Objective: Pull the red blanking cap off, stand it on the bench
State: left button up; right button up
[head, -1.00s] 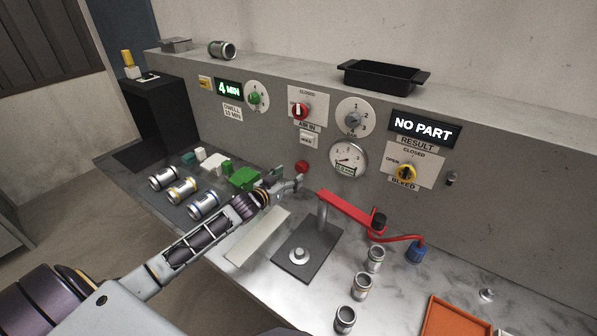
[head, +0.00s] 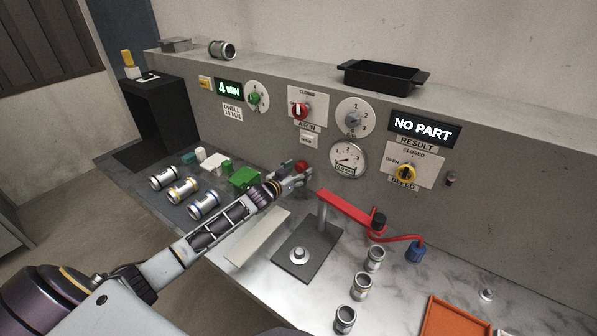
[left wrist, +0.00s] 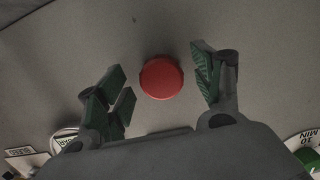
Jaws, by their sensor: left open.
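The red blanking cap (head: 302,166) is on the grey upright panel, low down, to the left of the pressure gauge. In the left wrist view the round red cap (left wrist: 161,78) faces the camera between the fingers, with a gap on each side. My left gripper (head: 300,175) is open at the cap in the head view, and its fingers partly cover it. In the left wrist view the open gripper (left wrist: 161,95) shows green-padded fingers that do not touch the cap. My right gripper is not in view.
The bench (head: 280,310) has free room at its front middle. A red clamp arm (head: 345,208) over a dark plate (head: 309,250) stands right of my left gripper. A green block (head: 243,178) and several metal cylinders lie to the left. An orange tray (head: 455,318) is at the lower right.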

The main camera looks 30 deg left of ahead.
pick_arm(q)
jog(key=shift+w, duration=0.3)
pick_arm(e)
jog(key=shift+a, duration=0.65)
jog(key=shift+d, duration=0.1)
